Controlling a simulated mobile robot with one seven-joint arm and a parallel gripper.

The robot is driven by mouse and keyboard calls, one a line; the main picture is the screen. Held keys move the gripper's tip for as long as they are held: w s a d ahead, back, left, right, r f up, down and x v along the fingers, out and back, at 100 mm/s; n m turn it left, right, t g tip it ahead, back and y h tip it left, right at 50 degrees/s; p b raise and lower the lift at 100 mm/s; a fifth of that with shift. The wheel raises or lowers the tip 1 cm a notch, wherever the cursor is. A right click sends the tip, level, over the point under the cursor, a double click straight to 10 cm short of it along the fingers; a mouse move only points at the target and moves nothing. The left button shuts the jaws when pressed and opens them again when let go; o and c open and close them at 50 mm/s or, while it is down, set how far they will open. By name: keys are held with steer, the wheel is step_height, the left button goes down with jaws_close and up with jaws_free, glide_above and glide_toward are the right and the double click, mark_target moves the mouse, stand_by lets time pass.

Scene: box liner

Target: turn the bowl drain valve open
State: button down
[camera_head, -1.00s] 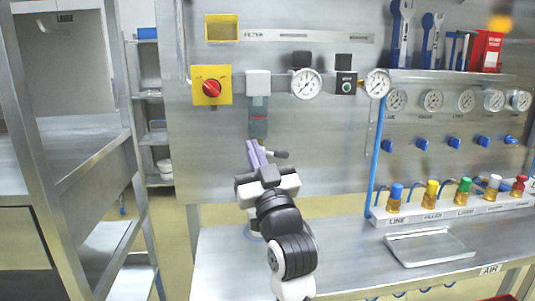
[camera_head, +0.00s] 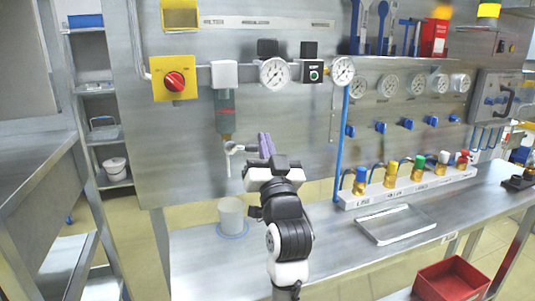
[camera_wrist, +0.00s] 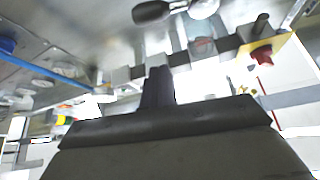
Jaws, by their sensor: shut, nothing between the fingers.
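The filter bowl (camera_head: 224,110) is clear and dark, hanging on the panel under a grey-white head; it shows blurred in the wrist view (camera_wrist: 203,46). Below it is the drain valve (camera_head: 231,148), whitish, with a thin outlet pipe hanging down. Its dark-ended lever (camera_head: 251,148) points right, crosswise to the pipe; the lever's black grip also shows in the wrist view (camera_wrist: 152,12). My gripper (camera_head: 266,144), with purple fingers, is shut and empty. It stands just right of the valve, overlapping the lever's end in the head view; I cannot tell whether they touch.
A grey cup (camera_head: 231,214) stands on the steel bench (camera_head: 190,262) below the valve. A yellow-backed red knob (camera_head: 174,82) and gauges (camera_head: 275,74) sit above. A blue pipe (camera_head: 340,150), coloured fittings and a tray (camera_head: 394,226) lie right.

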steer(key=shift+w+a+f+p, duration=0.25)
steer(key=shift+w+a+f, duration=0.1)
steer(key=shift+w, duration=0.3)
steer(key=shift+w+a+f+p, duration=0.2)
steer(key=shift+w+f, duration=0.1)
steer(key=shift+w, duration=0.3)
steer(key=shift+w+a+f+p, duration=0.25)
steer(key=shift+w+a+f, duration=0.1)
steer(key=shift+w, duration=0.3)
